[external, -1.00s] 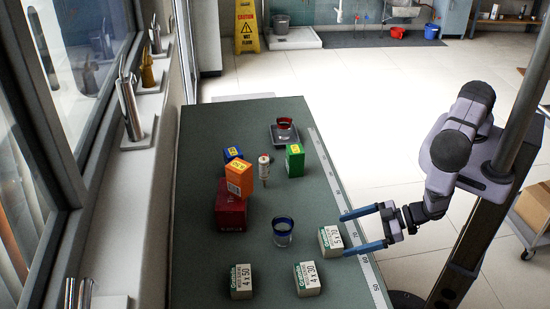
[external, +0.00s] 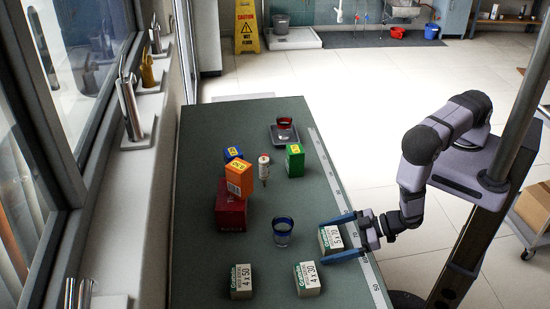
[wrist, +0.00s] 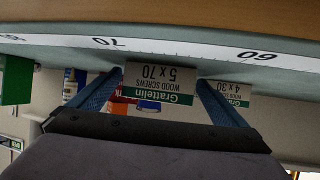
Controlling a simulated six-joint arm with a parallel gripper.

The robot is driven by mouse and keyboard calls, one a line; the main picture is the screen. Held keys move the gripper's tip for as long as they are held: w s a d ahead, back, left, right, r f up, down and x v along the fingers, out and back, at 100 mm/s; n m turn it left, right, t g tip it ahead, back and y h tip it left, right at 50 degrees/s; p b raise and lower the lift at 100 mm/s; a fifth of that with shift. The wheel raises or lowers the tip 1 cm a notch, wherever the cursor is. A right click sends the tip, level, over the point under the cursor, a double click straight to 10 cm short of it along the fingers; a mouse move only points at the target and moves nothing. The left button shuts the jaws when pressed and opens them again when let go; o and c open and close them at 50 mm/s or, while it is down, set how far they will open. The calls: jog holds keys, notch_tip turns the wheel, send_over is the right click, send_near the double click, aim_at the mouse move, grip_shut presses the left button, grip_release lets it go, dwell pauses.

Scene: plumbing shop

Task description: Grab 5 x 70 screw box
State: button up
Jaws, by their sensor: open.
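The 5 x 70 screw box (external: 330,238) is a white and green Grattelin wood screws box near the right edge of the bench. In the wrist view the 5 x 70 box (wrist: 158,82) shows its label upside down, between my two blue fingers. My gripper (external: 340,238) is open, with one finger on the far side of the box and one on the near side. The wrist view also shows my gripper (wrist: 158,88) with the fingers apart. I cannot tell whether either finger touches the box.
The 4 x 30 box (external: 308,279) and 4 x 50 box (external: 241,281) stand at the near end. A blue glass (external: 283,232) is just left of the 5 x 70 box. An orange box (external: 239,181) sits on a dark red box (external: 230,213). A green box (external: 294,160) stands farther back.

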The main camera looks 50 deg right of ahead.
aim_at(331, 237)
jog(key=c, duration=1.5)
jog(key=shift+r, duration=0.1)
jog(key=shift+r+p, duration=1.65)
jog(key=shift+r, duration=3.25)
